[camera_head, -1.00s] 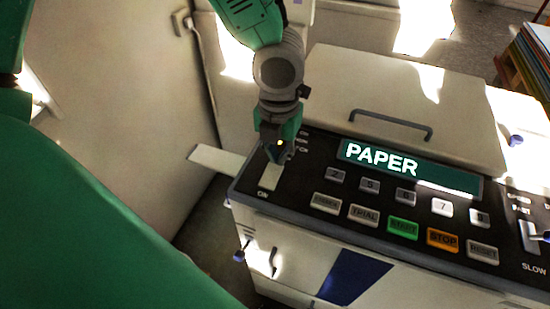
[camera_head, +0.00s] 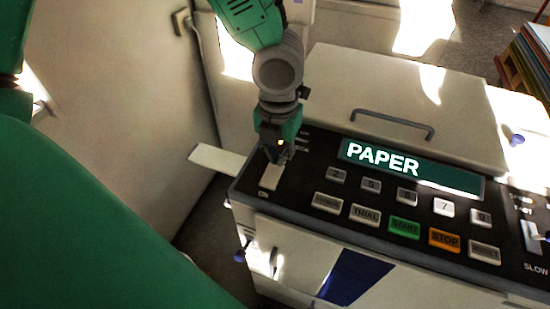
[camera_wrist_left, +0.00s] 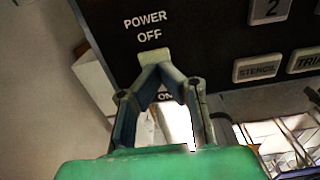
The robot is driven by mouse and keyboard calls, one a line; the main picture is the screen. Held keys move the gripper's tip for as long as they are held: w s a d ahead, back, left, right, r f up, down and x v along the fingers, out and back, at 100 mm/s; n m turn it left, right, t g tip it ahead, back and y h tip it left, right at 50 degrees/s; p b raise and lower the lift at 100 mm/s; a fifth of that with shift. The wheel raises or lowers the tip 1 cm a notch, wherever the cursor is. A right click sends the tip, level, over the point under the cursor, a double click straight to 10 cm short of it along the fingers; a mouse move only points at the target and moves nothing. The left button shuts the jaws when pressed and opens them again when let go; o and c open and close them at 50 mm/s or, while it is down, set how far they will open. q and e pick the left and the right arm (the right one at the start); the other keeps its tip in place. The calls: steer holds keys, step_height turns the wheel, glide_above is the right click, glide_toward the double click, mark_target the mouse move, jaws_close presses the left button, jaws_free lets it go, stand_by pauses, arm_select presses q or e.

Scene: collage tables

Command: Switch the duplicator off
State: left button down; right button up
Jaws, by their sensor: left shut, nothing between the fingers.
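The duplicator has a black control panel (camera_head: 320,172) with a lit display (camera_head: 408,168) reading "PAPER". At the panel's left end is a pale power switch (camera_head: 270,177), with "ON" printed at its near end. In the left wrist view the switch (camera_wrist_left: 153,56) shows just below the words "POWER OFF". My left gripper (camera_head: 279,158) is shut and empty, its tips pointing down at the far part of the switch. In the left wrist view the gripper (camera_wrist_left: 160,70) overlaps the switch and hides part of it; I cannot tell whether they touch. My right gripper is not in view.
Panel buttons include green START (camera_head: 404,226) and orange STOP (camera_head: 443,240). A pale lid with a dark handle (camera_head: 392,123) lies behind the panel. A pale wall (camera_head: 120,90) stands close on the left. Coloured sheets (camera_head: 530,60) are stacked at the far right.

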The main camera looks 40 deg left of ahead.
mark_target(275, 167)
arm_select(q)
steer(key=shift+a+f, duration=0.45)
steer(key=shift+a, duration=0.1)
steer(key=shift+d, duration=0.1)
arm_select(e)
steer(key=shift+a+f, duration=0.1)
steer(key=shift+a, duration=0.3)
arm_select(q)
steer(key=shift+d+f, duration=0.1)
steer(key=shift+d+f+b, duration=0.15)
steer(key=shift+d+b, duration=0.1)
steer(key=shift+b, duration=0.1)
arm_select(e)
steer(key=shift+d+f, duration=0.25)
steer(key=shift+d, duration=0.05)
arm_select(q)
steer(key=shift+a+f, duration=0.35)
steer(key=shift+f, duration=0.05)
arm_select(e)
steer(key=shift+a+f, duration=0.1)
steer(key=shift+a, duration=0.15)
